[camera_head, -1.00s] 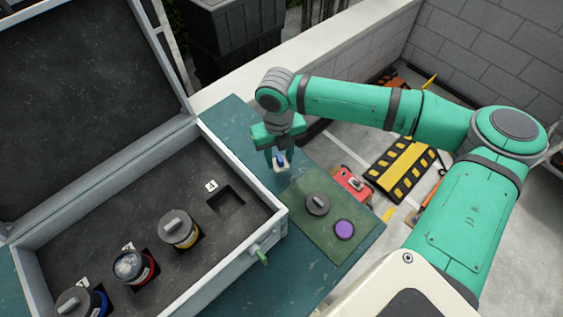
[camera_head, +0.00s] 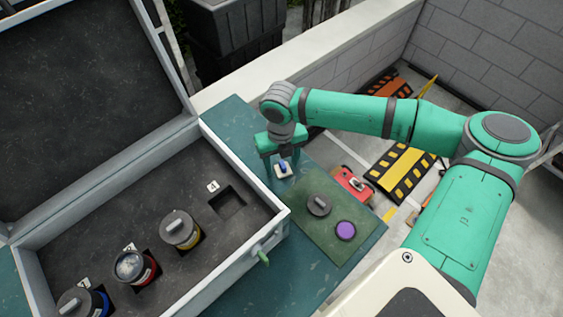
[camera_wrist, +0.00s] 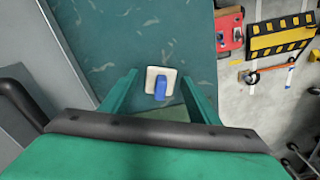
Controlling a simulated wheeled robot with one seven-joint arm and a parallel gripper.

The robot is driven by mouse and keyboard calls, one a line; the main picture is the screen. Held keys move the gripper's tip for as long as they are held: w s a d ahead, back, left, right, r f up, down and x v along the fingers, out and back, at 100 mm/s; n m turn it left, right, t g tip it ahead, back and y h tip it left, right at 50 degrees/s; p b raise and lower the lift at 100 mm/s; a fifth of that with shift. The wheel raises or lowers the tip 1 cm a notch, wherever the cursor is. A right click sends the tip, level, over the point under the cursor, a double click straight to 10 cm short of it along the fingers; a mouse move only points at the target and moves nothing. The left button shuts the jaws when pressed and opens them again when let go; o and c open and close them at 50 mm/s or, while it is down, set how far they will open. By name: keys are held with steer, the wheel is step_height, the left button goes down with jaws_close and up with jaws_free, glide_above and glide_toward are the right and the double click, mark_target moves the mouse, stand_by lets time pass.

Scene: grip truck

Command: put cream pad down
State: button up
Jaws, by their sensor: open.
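The cream pad (camera_head: 282,174) is a small pale square with a blue grip on top. It lies on the teal bench top (camera_head: 318,285), just beyond the dark green mat. In the wrist view the cream pad (camera_wrist: 161,82) lies flat between and just past the fingertips. My gripper (camera_head: 281,167) is open above and around the pad, with a finger to each side. In the wrist view my gripper (camera_wrist: 158,88) shows clear gaps between its fingers and the pad.
A dark green mat (camera_head: 300,232) holds a grey-knobbed lid (camera_head: 319,205) and a purple disc (camera_head: 346,230). An open case (camera_head: 285,217) on the left holds several jars and an empty square recess (camera_head: 227,202). A red toolbox (camera_head: 352,184) is beyond the bench edge.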

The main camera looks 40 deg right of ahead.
mark_target(281, 163)
steer(key=shift+s+d+r, duration=0.1)
steer(key=shift+r, duration=0.25)
step_height(281, 163, up, 12)
steer(key=shift+f, duration=0.2)
stand_by(0.3)
